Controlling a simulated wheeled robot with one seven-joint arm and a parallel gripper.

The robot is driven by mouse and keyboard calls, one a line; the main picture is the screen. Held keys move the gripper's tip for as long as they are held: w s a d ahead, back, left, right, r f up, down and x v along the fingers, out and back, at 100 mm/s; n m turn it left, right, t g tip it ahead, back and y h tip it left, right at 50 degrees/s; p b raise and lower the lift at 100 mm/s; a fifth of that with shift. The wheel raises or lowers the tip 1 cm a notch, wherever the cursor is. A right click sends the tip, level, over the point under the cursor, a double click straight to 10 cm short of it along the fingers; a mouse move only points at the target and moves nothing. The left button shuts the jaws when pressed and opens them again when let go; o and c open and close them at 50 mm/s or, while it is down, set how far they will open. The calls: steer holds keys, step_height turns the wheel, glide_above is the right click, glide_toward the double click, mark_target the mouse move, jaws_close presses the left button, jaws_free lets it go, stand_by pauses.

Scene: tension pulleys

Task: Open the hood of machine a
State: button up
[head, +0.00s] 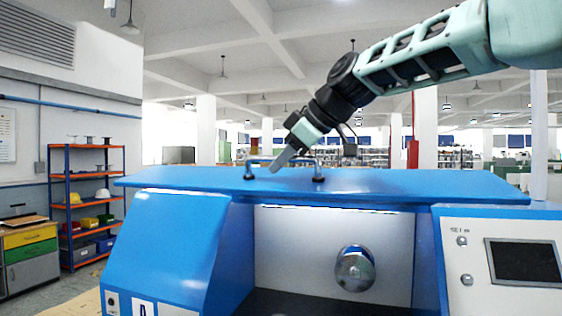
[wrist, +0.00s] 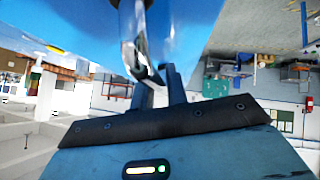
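Machine a, with a letter A label (head: 143,308), stands in front of me. Its blue hood (head: 400,184) spans the top like a wide, nearly flat panel, with the machine's inside showing below. A metal handle (head: 318,168) stands on the hood. My gripper (head: 276,166) reaches down from the upper right, with its fingers at the left part of the handle's bar. In the wrist view the handle (wrist: 134,38) runs down to the two fingers (wrist: 160,85), which stand a little apart. Whether they clamp the bar is not clear.
A round metal chuck (head: 355,268) sits in the white interior below the hood. A panel with a dark screen (head: 525,262) is at the right. A shelf (head: 72,205) and a drawer cabinet (head: 30,255) stand at the left, away from the machine.

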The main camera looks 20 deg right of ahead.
steer(key=shift+o, duration=1.4)
steer(key=b+v, duration=0.5)
steer(key=v, duration=1.2)
steer(key=shift+s, duration=0.2)
steer(key=shift+r, duration=0.1)
